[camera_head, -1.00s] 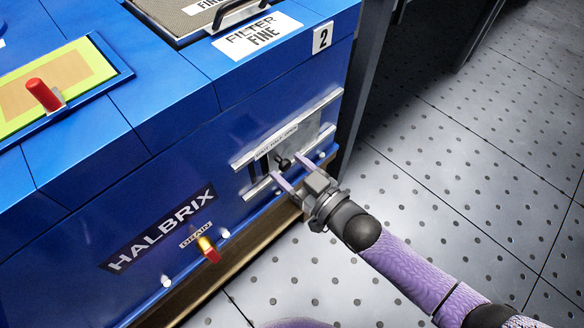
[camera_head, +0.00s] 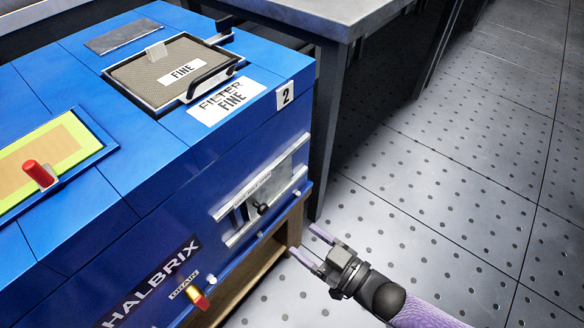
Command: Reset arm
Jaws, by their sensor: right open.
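My right gripper (camera_head: 306,243) is open and empty. It is in the lower middle of the head view, over the floor, just right of the blue machine (camera_head: 165,215). Its fingers point up and left, apart from the machine. A silver sliding plate (camera_head: 247,199) with a small black knob (camera_head: 263,208) sits between rails on the machine's front face, up and left of the gripper. My right arm (camera_head: 425,312) comes in from the lower right. My left gripper is not in view.
A framed mesh filter (camera_head: 165,68) marked FINE, with a black handle, sits on the machine's top. A red knob (camera_head: 38,172) stands on a yellow panel at left. A red-tipped drain valve (camera_head: 200,300) juts out low. A grey table (camera_head: 300,15) stands behind. Floor at right is clear.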

